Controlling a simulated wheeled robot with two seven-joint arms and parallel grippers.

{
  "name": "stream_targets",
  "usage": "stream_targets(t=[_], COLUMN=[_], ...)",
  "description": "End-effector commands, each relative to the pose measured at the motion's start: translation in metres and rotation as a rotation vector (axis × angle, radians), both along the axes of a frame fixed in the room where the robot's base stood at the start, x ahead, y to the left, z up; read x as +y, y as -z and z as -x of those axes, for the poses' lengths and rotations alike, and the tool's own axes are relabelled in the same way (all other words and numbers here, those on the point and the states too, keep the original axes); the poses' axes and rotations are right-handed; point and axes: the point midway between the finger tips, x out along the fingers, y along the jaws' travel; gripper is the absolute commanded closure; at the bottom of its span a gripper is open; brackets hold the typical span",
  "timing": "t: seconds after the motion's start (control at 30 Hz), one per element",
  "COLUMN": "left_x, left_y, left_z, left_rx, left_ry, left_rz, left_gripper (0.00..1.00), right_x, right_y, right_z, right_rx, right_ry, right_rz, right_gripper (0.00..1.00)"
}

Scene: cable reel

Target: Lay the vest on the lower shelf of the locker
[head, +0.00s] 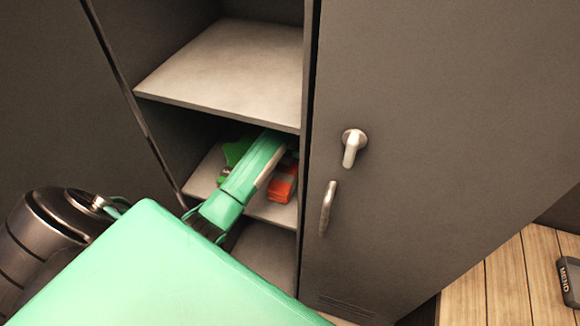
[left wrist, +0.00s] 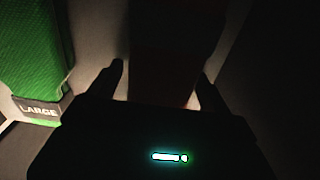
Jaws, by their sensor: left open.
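An orange-red folded bundle with a greyish band, which looks like the vest (head: 284,183), lies on the lower shelf (head: 257,208) of the open locker. In the left wrist view a dark reddish shape (left wrist: 170,60), apparently the same bundle, lies between and beyond my fingers. My left gripper (left wrist: 161,74) is open inside the locker, its fingers on either side of that shape; the dark picture does not show whether they touch it. In the head view my left arm hides much of the shelf and the gripper's tips. My right gripper is not in view.
A green item (head: 236,152) sits left of the bundle; its label reads LARGE in the left wrist view (left wrist: 37,108). The upper shelf (head: 225,70) is bare and close above my arm. A shut locker door (head: 430,140) with handles stands right. A dark device (head: 571,282) lies on wooden boards.

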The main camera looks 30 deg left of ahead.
Motion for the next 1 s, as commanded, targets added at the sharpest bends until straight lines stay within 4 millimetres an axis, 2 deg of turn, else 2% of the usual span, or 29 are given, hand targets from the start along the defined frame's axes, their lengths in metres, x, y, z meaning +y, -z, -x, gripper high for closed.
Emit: stream_targets(t=[0.13,0.4,0.5,0.63,1.0], left_x=[0.001,0.001,0.0,0.0,0.0], left_y=[-0.013,-0.06,-0.071,-0.077,-0.078], left_z=[-0.001,-0.001,-0.001,-0.001,0.0], left_rx=[-0.004,-0.004,-0.002,-0.001,0.0], left_ry=[0.001,0.001,0.001,-0.001,0.0], left_rz=[-0.001,-0.002,0.0,0.0,0.001], left_gripper=[0.18,0.18,0.18,0.18,0.18], right_x=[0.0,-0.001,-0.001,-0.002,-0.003], right_y=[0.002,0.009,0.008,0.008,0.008], right_z=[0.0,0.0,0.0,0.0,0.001], right_rx=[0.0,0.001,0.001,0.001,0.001], right_ry=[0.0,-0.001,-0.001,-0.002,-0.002], right_rz=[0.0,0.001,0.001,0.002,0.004], right_gripper=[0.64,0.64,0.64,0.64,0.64])
